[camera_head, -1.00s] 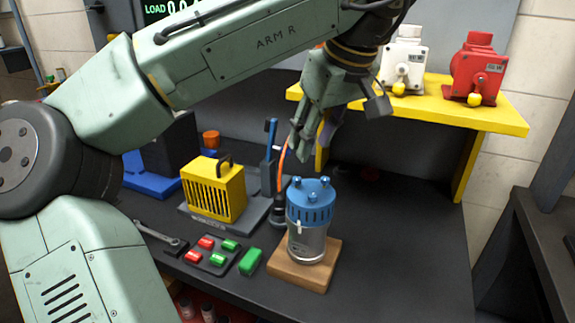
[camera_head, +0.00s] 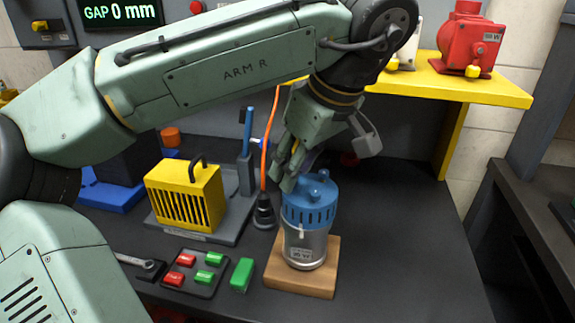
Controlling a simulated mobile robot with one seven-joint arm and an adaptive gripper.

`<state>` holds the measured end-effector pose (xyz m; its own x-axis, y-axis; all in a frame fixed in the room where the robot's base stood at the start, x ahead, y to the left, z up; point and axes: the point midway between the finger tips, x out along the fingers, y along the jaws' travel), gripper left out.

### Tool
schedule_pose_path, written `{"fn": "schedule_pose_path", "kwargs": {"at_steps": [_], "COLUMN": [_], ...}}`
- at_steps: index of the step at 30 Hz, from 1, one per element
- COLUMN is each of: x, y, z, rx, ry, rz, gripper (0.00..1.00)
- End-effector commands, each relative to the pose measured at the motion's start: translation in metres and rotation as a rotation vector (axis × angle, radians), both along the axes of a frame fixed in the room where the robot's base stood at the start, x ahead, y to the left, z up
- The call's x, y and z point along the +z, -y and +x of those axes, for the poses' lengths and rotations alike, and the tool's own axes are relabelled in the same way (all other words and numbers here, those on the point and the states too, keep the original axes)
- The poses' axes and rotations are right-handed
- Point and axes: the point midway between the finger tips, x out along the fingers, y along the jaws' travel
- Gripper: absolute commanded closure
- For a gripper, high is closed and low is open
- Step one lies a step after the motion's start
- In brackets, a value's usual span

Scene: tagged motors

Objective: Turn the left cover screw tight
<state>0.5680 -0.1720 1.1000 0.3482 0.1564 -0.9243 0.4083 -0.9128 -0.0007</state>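The motor (camera_head: 306,247) stands upright on a wooden block (camera_head: 325,277), with a silver body and a blue slotted cover (camera_head: 310,212). One blue screw (camera_head: 323,175) shows on top of the cover. The left part of the cover top, with any screw there, is hidden behind my gripper. My gripper (camera_head: 289,186) points down at the left side of the cover top, at or just above it. I cannot tell whether its fingers touch or hold a screw, nor whether they are open or shut.
A yellow caged box (camera_head: 186,196) and a dark stand with a blue handle (camera_head: 246,150) are left of the motor. A tray with red and green blocks (camera_head: 195,272) and a loose green block (camera_head: 242,274) lie front left. A yellow shelf (camera_head: 455,88) holds a red motor (camera_head: 467,40). Bench right of the motor is clear.

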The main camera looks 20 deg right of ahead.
Motion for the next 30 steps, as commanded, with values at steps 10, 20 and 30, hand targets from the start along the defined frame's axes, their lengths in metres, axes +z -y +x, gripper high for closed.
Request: {"fn": "schedule_pose_path", "kwargs": {"at_steps": [10,20,30], "x": [-0.0005,-0.0005,-0.0005], "y": [0.0005,0.0004,0.0001], "z": [-0.0008,-0.0006,-0.0006], "rx": [0.0,0.001,0.001], "ry": [0.0,0.0,0.0], "rz": [0.0,0.0,0.0], "gripper": [0.7,0.92,1.0]}}
